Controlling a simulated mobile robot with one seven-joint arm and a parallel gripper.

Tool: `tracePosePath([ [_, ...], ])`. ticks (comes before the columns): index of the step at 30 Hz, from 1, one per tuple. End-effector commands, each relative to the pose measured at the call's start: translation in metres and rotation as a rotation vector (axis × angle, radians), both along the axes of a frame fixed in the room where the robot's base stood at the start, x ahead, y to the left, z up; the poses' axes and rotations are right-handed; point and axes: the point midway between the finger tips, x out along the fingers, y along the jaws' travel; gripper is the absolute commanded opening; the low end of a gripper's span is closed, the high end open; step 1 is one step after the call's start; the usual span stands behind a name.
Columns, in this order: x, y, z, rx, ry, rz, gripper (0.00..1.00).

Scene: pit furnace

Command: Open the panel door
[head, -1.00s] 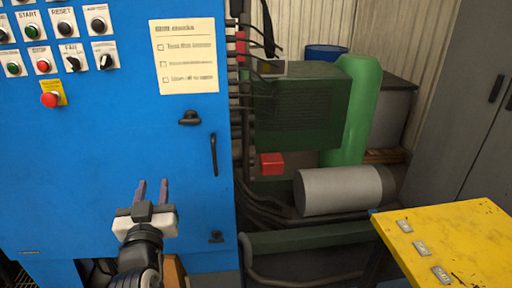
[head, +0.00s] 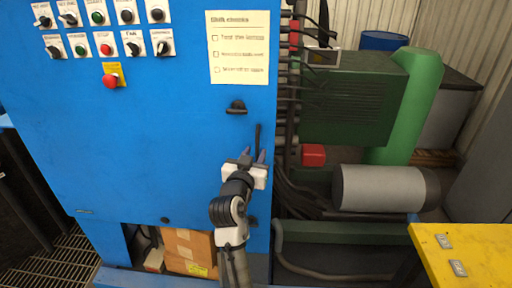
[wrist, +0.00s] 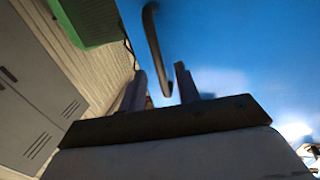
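The panel door is the blue cabinet front (head: 150,150). A thin dark vertical handle (head: 257,135) is near its right edge, below a dark latch (head: 236,107). My gripper (head: 253,156) is at the lower end of the handle, with its fingers pointing up at it. In the wrist view the fingers (wrist: 161,88) are apart, and the lower end of the dark handle (wrist: 154,45) shows between them. I cannot tell whether they touch it. The door looks closed. My gripper hides part of the handle's lower end in the head view.
Buttons and switches (head: 105,50) and a paper checklist (head: 238,48) are on the cabinet. Cables and a green machine (head: 345,105) stand to its right, with a grey cylinder (head: 380,188). A yellow surface (head: 470,260) is at lower right. A cardboard box (head: 188,252) sits below.

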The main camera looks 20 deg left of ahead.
Motion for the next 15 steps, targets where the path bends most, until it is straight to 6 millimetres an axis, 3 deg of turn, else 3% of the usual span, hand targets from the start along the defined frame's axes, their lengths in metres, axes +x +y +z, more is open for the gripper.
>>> tracePosePath([
  [6,0.018,0.002,0.001,0.001,0.000,0.001,0.32],
  [15,0.019,0.002,0.000,0.001,-0.001,0.001,0.32],
])
